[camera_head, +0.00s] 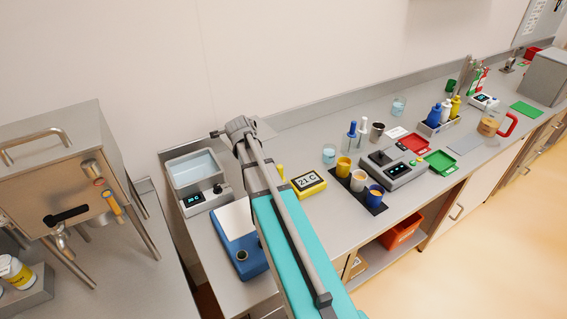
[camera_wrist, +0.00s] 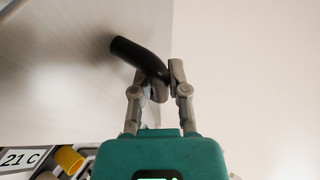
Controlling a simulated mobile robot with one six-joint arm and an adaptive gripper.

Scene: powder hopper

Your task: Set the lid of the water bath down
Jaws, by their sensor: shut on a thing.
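The water bath (camera_head: 196,172) stands open on the bench at the left end, its basin showing pale blue water and its small display lit. My gripper (camera_head: 240,125) is above the bench, just right of and behind the bath. In the wrist view my gripper (camera_wrist: 156,76) is shut on the dark curved handle (camera_wrist: 137,56) of the lid. A flat grey surface (camera_wrist: 60,75) fills the left of that view behind the handle and seems to be the lid. In the head view my arm hides most of what I hold.
A blue device with a white top (camera_head: 236,225) stands in front of the bath. The steel hopper (camera_head: 65,170) stands at the left.

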